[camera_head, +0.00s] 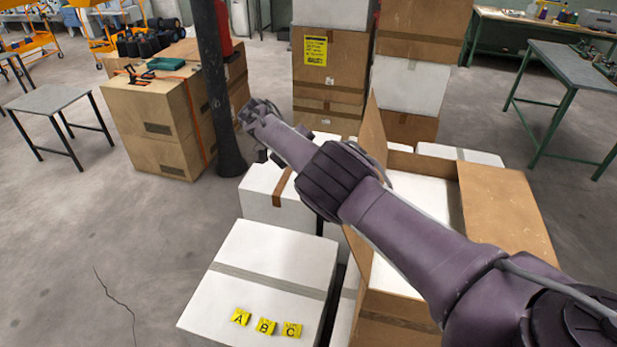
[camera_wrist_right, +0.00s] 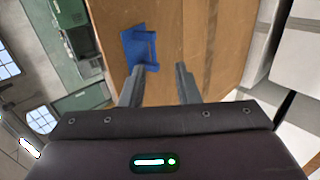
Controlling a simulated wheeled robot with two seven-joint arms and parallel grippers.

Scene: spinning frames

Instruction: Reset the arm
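My right arm reaches in from the lower right of the head view, across and above an open cardboard box (camera_head: 505,205), toward the upper left. Its far end is above white boxes near the dark post, and its fingers cannot be made out clearly there. In the right wrist view my right gripper (camera_wrist_right: 160,68) is open, its two fingers apart with nothing between them. A blue bracket-like piece (camera_wrist_right: 142,47) lies beyond the left finger against a brown cardboard surface (camera_wrist_right: 205,40). My left arm and gripper are not in view.
A white box with yellow A, B, C labels (camera_head: 260,275) stands below the arm. A dark post (camera_head: 217,90) stands close to the arm's far end. Stacked boxes (camera_head: 330,65) rise behind. Green tables (camera_head: 565,65) are at right.

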